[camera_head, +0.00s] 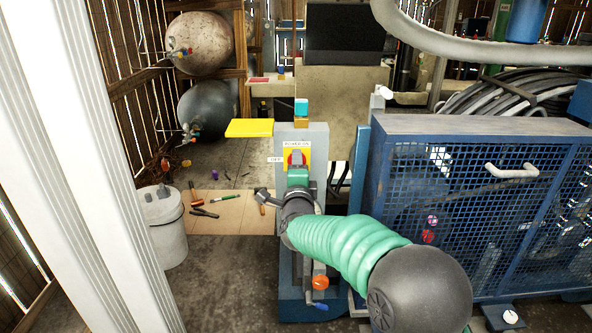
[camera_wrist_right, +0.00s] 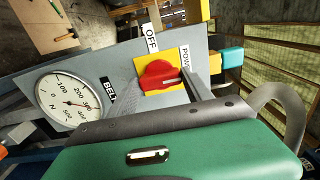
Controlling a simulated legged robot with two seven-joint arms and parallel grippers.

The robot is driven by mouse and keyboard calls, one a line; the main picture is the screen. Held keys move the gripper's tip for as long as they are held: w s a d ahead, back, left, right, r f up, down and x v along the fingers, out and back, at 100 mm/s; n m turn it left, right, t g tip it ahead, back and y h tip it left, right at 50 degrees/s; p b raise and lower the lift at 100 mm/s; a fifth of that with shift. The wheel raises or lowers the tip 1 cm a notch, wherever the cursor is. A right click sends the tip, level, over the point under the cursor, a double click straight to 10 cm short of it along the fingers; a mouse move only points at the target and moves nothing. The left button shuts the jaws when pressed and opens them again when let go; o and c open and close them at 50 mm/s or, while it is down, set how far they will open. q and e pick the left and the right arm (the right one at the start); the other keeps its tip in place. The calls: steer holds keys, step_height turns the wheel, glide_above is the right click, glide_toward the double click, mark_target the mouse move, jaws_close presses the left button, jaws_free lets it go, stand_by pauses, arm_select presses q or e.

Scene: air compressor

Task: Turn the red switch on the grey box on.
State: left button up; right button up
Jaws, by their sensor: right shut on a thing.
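The grey box (camera_head: 318,142) stands left of the blue mesh cage. On its face is a yellow plate with the red switch (camera_head: 289,160), partly hidden behind my right gripper (camera_head: 297,159). A POWER ON label sits above the switch and an OFF label to its left. In the right wrist view the red switch (camera_wrist_right: 158,74) shows a pale mark on the side towards the POWER label. My right gripper (camera_wrist_right: 182,80) is shut on the switch, with a grey finger against its right side; the other finger is hard to make out. My left gripper is not in view.
A round gauge (camera_wrist_right: 69,102) is on the panel beside the switch. The blue mesh cage (camera_head: 470,200) fills the right. A white bucket (camera_head: 165,228) and loose tools lie left on the floor.

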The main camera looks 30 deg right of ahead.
steer(key=o, duration=1.1)
steer(key=shift+s+f, duration=0.1)
steer(key=shift+f, duration=0.25)
steer(key=shift+o, duration=1.3)
steer(key=shift+d, duration=0.1)
steer(key=shift+r, duration=0.15)
steer(key=p+v, duration=0.4)
steer(key=v, duration=1.2)
steer(key=shift+s, duration=0.35)
